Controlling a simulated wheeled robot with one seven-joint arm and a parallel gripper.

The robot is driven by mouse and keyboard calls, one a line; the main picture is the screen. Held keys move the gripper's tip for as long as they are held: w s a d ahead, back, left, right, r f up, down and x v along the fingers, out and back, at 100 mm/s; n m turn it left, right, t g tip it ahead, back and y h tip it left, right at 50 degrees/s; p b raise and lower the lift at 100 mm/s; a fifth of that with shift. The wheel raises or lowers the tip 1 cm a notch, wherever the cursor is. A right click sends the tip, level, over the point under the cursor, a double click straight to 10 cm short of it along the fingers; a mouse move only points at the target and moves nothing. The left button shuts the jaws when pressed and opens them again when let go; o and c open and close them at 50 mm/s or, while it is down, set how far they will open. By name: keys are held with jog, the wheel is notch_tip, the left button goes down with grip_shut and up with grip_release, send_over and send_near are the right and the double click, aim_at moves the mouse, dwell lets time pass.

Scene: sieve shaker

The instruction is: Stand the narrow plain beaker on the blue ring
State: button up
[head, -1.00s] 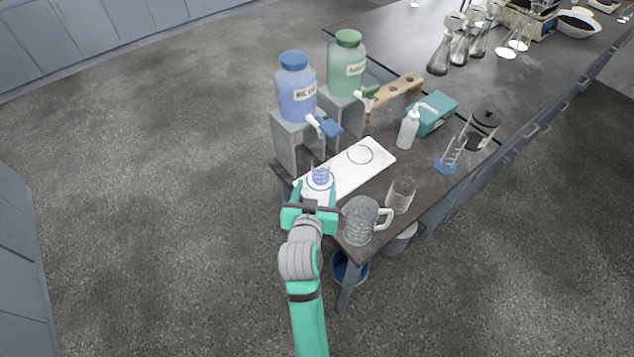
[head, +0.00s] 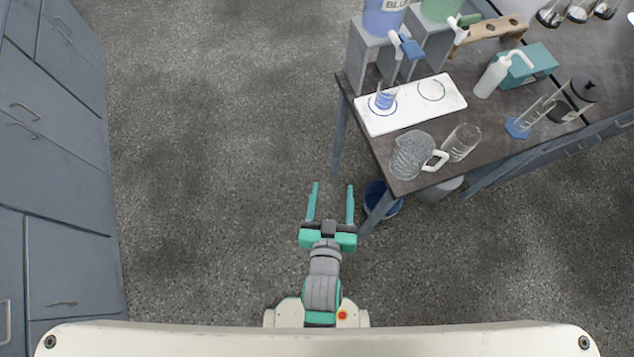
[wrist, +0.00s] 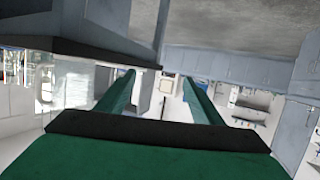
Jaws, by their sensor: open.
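A narrow clear beaker (head: 386,95) with blue showing inside stands upright on the blue ring (head: 376,111), at the left end of a white board (head: 408,116). It appears to be the narrow plain beaker. Nothing is holding it. My gripper (head: 331,186) is open and empty, out over the floor, left of and below the table's near corner, well apart from the beaker. The wrist view shows the two green fingers (wrist: 156,95) spread with nothing between them; I cannot make out the beaker there.
A green ring (head: 431,90) on the board is empty. A glass jug (head: 410,157) and another clear beaker (head: 461,142) stand near the table's front edge. Dispenser stands (head: 371,55) are behind the board. A blue bin (head: 381,199) is on the floor by the table leg.

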jog(key=s+a+r+y, duration=0.1)
jog(key=s+a+r, duration=0.1)
jog(key=s, duration=0.6)
jog(key=s+a+r+n+t, duration=0.1)
jog(key=s+r, duration=0.1)
jog(key=s, duration=0.6)
jog(key=shift+a+r+y, duration=0.4)
